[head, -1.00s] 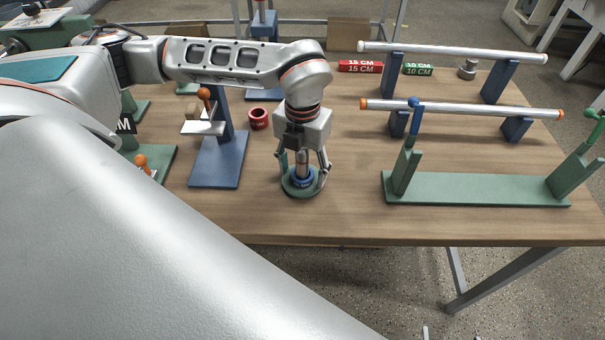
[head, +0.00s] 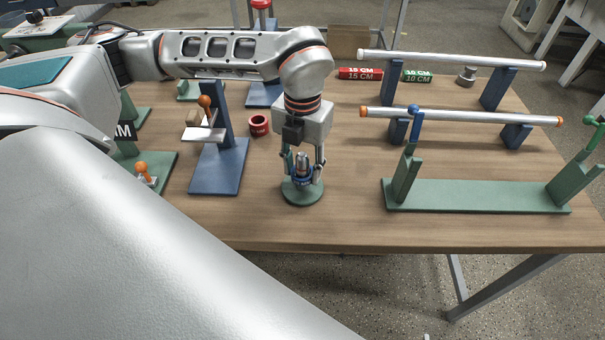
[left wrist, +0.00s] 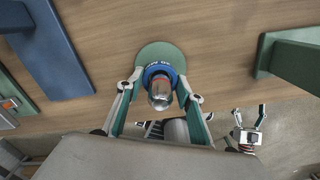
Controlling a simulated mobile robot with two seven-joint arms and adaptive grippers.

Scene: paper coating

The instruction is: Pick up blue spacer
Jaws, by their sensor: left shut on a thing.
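The blue spacer (head: 302,181) is a ring around an upright metal post (head: 302,161) on a round green base (head: 302,198). My left gripper (head: 303,179) points down over the post, shut on the spacer with a finger on each side. The spacer sits above the base, and the post still passes through it. In the left wrist view the spacer (left wrist: 173,73) circles the post's rounded tip (left wrist: 161,94), between the fingertips. My right gripper (left wrist: 250,115) shows small in the left wrist view, its fingers apart, below the table edge.
A blue stand (head: 216,170) is to the left, with a red ring (head: 259,125) behind it. A long green stand (head: 480,195) is to the right. Rods on blue supports (head: 498,88) and red and green blocks are farther back. Wood between the base and the green stand is clear.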

